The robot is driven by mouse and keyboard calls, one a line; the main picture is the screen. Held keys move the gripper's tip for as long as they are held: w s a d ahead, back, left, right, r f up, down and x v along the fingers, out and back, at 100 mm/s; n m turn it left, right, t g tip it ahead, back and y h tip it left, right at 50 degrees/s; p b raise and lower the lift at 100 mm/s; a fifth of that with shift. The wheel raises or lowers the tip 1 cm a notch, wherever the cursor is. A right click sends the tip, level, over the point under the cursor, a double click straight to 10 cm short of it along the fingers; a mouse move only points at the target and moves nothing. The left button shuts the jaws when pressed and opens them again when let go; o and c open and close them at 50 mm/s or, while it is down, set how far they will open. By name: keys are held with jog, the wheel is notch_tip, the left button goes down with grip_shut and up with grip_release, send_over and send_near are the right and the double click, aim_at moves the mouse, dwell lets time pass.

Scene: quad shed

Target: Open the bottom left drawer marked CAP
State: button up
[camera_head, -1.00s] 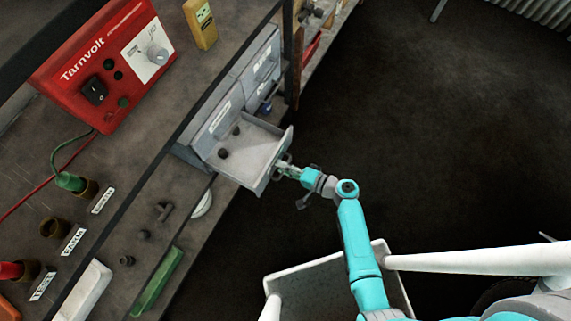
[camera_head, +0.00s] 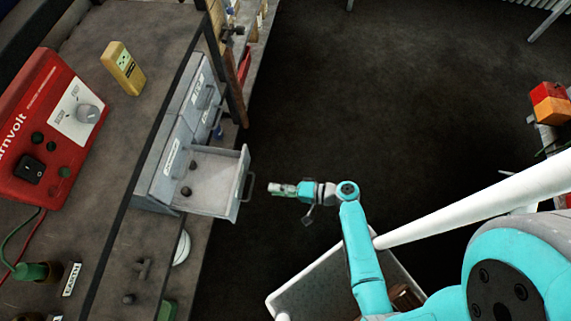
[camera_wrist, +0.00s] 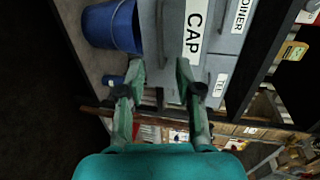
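The drawer marked CAP (camera_wrist: 190,28) fills the upper middle of the wrist view, its label larger than the others and its handle (camera_wrist: 160,45) along one side. In the head view one drawer (camera_head: 218,176) of the grey cabinet is pulled well out, with small dark parts inside and its handle (camera_head: 247,186) facing right; its front label is not visible there. My gripper (camera_head: 272,188) is right of that handle, with a gap between them. In the wrist view my gripper's fingers (camera_wrist: 161,78) are apart with nothing between them.
Drawers marked JOINER (camera_wrist: 239,16) and TEE (camera_wrist: 221,84) look closed. A blue bucket (camera_wrist: 112,25) stands beside the cabinet. A red Tarnvolt unit (camera_head: 45,125) and yellow device (camera_head: 122,67) are on the bench. Open dark floor (camera_head: 400,90) lies to the right.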

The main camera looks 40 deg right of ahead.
jog(key=shift+v, duration=1.3)
jog(key=shift+a+f, duration=0.1)
